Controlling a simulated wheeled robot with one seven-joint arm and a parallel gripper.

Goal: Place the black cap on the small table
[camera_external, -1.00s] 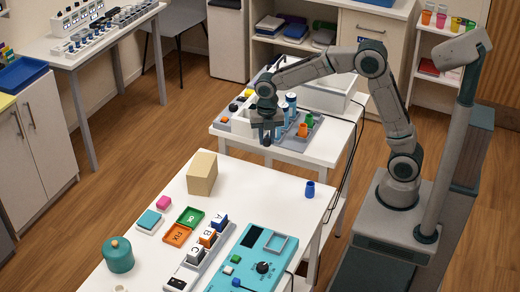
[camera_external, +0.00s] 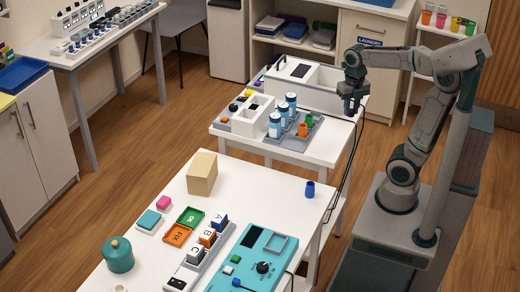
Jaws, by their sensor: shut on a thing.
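My gripper (camera_external: 350,106) is above the right end of the small table (camera_external: 318,150), near the right end of the white box on it. It is shut on a small dark thing at its fingertips, which looks like the black cap (camera_external: 349,113). The cap is small and blends with the dark fingers, so its edges are hard to make out. It appears to be held above the tabletop; the exact height cannot be told.
The small table carries a long white box (camera_external: 322,92), a grey tray with blue-and-white bottles (camera_external: 291,104), and a white divided box (camera_external: 252,120). A cable hangs at its right edge. The front table holds a tan block (camera_external: 202,174) and a blue cap (camera_external: 310,189).

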